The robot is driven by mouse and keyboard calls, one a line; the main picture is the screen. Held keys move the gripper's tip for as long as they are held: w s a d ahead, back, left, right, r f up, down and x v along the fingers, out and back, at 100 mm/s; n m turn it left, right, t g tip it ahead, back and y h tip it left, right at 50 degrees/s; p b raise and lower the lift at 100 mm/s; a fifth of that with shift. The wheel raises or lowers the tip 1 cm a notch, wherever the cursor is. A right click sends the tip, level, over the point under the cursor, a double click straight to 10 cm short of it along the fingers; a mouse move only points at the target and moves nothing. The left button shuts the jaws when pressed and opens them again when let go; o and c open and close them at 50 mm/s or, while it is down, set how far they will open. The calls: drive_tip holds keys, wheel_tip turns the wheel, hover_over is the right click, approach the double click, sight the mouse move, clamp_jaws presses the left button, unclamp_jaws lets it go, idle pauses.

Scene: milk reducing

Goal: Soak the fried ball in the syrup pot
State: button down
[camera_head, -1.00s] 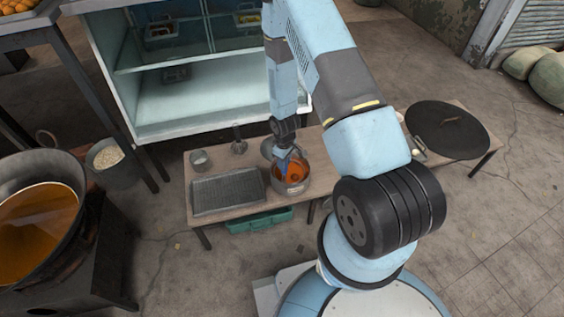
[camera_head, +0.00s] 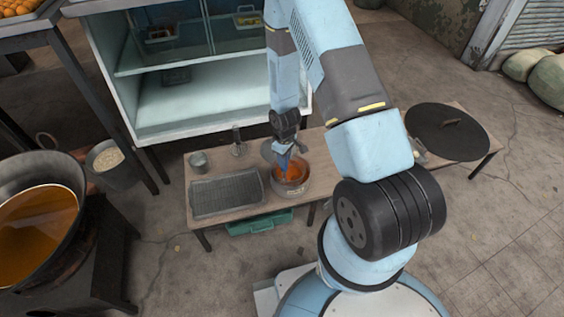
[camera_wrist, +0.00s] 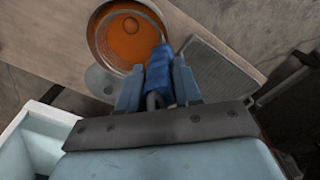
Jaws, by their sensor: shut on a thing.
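A metal pot (camera_head: 303,189) of orange syrup (camera_head: 292,174) stands on the low wooden bench. In the wrist view the pot (camera_wrist: 91,38) is at the top, and a round darker orange shape (camera_wrist: 131,25), perhaps the fried ball, shows in the syrup (camera_wrist: 124,47). My gripper (camera_wrist: 158,88) is shut on a blue handle (camera_wrist: 158,66) that reaches over the pot's near rim. The tool's far end is hard to make out. In the head view my gripper (camera_head: 284,160) points down at the pot's left side and partly hides its inside.
A wire-rack tray (camera_head: 226,194), a small metal cup (camera_head: 198,162) and a grey disc (camera_wrist: 104,81) are near the pot on the bench (camera_head: 240,220). A large black lid (camera_head: 447,131) lies at the bench's right. A shelved cabinet (camera_head: 205,100) stands behind.

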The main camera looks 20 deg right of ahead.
drive_tip(key=shift+r, duration=4)
drive_tip(key=shift+r, duration=1.5)
drive_tip(key=shift+w, duration=0.1)
